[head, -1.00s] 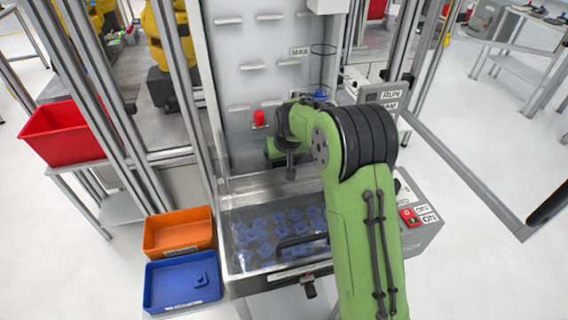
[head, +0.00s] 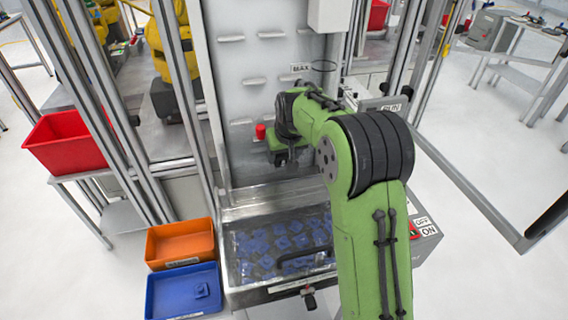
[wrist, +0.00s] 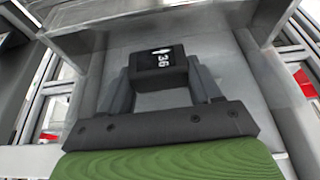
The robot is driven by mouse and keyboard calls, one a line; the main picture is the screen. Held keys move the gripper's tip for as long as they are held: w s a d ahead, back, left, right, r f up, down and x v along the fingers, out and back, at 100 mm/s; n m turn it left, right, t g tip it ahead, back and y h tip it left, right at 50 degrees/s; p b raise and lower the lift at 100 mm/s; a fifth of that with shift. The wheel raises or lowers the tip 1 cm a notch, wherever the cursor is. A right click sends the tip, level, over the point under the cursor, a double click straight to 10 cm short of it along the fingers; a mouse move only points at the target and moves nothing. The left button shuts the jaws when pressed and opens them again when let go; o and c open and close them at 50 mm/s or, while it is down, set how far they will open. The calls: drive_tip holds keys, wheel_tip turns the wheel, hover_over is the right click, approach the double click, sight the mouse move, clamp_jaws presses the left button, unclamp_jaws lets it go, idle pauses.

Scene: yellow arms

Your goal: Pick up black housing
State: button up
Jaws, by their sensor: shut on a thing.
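The black housing (wrist: 158,72) shows in the wrist view as a dark block with a white "36" on its face. My gripper (wrist: 160,88) is shut on it, with one dark finger on each side. In the head view, my green arm reaches over the machine, and its wrist (head: 287,125) is in front of the grey back panel. The housing cannot be made out in the head view. The wrist view shows a grey surface behind the housing, and I cannot tell whether they touch.
A clear-lidded bin (head: 232,262) with several blue parts lies below my arm. An orange tray (head: 180,243) and a blue tray (head: 170,292) stand left of it. A red bin (head: 66,140) is farther left. Metal posts frame the machine, with an ON/OFF switch box at right.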

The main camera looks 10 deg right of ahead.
drive_tip(key=s+b, duration=0.2)
drive_tip(key=s, duration=1.7)
drive_tip(key=shift+s+f, duration=0.15)
drive_tip(key=shift+s, duration=0.2)
